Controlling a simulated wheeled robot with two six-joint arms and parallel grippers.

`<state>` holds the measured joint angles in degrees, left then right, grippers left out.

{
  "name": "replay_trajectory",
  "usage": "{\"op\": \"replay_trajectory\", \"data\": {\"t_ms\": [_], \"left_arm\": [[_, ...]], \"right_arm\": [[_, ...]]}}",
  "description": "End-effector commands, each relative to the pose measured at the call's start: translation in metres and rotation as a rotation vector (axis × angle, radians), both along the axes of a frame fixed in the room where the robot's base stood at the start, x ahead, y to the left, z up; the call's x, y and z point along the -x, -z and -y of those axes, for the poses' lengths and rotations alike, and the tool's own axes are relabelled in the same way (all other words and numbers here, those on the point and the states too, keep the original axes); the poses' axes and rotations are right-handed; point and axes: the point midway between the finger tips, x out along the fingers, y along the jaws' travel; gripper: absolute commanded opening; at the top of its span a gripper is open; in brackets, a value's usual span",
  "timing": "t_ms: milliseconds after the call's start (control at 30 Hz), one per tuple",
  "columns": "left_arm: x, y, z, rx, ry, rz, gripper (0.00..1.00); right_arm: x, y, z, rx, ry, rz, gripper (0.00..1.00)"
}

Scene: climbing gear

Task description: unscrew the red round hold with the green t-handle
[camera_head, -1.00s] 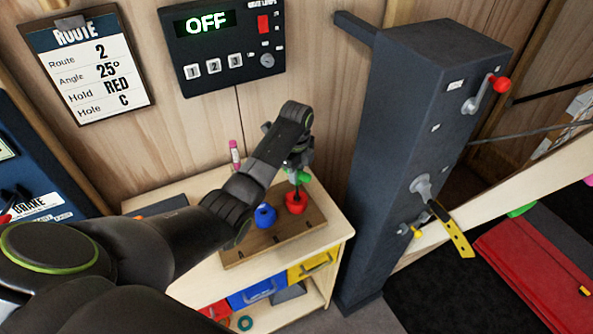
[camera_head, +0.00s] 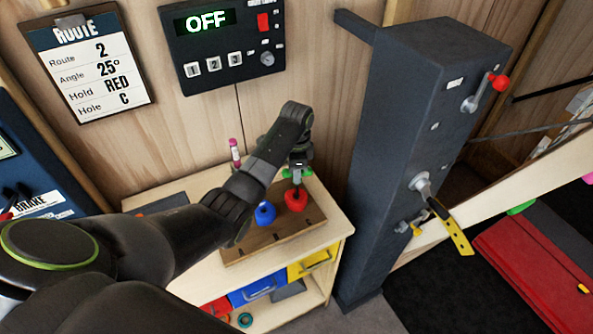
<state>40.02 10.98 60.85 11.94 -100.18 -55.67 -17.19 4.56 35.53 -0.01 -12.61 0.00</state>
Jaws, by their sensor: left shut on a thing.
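The red round hold (camera_head: 296,201) sits on the wooden board (camera_head: 262,246) on top of the cabinet. The green t-handle (camera_head: 307,171) stands above the red hold, its dark shaft reaching down to the hold's middle. Whether the tip is seated in the hold is too small to tell. My left gripper (camera_head: 299,172) points down over the red hold and is shut on the t-handle, covering most of its grip. Green shows on both sides of the fingers. My right gripper is out of view.
A blue hold (camera_head: 265,213) stands just left of the red one. A pink marker (camera_head: 234,152) stands behind on the cabinet top (camera_head: 330,228). A tall dark post (camera_head: 385,150) with levers rises close on the right. A control panel (camera_head: 222,45) reading OFF hangs on the wall.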

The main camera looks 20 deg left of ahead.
Motion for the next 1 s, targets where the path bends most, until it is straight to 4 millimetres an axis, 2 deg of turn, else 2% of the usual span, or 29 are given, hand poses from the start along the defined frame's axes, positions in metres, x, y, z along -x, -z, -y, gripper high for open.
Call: {"op": "replay_trajectory", "data": {"t_ms": [267, 667, 1000], "left_arm": [[0.0011, 0.0011, 0.0003, -0.001, -0.260, -0.004, 0.00], [0.0011, 0.0012, 0.0003, -0.001, -0.304, -0.004, 0.00], [0.0009, 0.0012, 0.0011, -0.003, -0.667, -0.006, 0.00]], "right_arm": [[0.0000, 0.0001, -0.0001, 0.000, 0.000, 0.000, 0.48], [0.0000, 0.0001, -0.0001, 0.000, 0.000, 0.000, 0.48], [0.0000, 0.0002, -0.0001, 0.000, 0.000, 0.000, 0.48]]}}
